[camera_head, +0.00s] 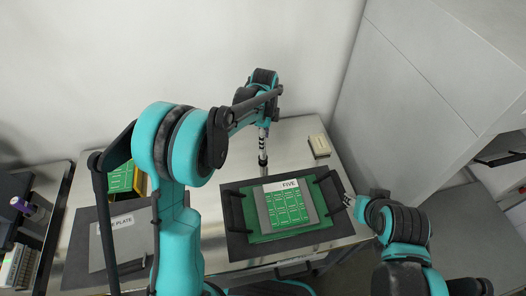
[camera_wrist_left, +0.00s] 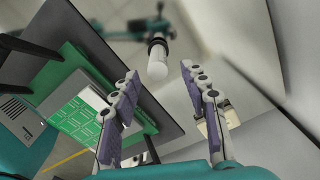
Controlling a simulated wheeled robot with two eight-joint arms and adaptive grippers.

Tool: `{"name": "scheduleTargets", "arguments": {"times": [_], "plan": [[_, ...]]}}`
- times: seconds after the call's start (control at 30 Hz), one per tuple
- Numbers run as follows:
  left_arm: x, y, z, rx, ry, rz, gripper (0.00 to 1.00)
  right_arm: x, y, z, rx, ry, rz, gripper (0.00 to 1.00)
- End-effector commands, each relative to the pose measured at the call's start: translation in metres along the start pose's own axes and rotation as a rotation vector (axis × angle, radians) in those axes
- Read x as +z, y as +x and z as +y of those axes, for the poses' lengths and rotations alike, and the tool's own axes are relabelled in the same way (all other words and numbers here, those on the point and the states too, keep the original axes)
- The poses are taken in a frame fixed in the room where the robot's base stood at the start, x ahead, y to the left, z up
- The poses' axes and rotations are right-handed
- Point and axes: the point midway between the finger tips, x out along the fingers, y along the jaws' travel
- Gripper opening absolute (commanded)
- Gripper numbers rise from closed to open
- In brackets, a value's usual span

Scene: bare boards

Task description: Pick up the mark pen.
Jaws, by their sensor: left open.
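A white cylinder with a black band, which looks like the mark pen (camera_wrist_left: 157,62), shows in the left wrist view between the lines of my two fingers and beyond their tips. It is apart from both fingers. My left gripper (camera_wrist_left: 168,82) is open, with a wide gap between its purple-grey pads. In the head view, my left gripper (camera_head: 263,150) points down near the back edge of the dark board. I cannot separate the pen from the gripper there. My right gripper (camera_head: 348,200) is at the board's right side; its jaw opening is too small to read.
A dark board (camera_head: 238,246) carries a green plate labelled FIVE (camera_head: 285,208) between two black handles. A pale block (camera_head: 319,146) lies at the back right. A grey labelled plate (camera_head: 127,240) and a green-yellow box (camera_head: 121,180) are on the left. A cabinet wall rises at right.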

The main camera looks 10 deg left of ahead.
Motion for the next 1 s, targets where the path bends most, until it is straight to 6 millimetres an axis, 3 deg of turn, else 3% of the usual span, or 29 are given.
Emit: {"name": "scheduleTargets", "arguments": {"times": [0.5, 0.77, 0.93, 1.0], "plan": [[0.004, 0.067, 0.003, -0.001, -0.001, 0.0, 0.45, 0.018, 0.025, 0.0, 0.0, 0.0, 0.0, 0.4], [0.004, 0.071, 0.003, -0.001, -0.002, 0.0, 0.45, 0.018, 0.025, 0.0, 0.0, 0.0, 0.0, 0.4], [0.004, 0.071, 0.003, -0.001, -0.002, 0.0, 0.05, 0.018, 0.025, 0.0, 0.0, 0.0, 0.0, 0.4], [0.004, 0.071, 0.003, -0.001, -0.002, 0.0, 0.0, 0.018, 0.025, 0.0, 0.0, 0.0, 0.0, 0.4]]}}
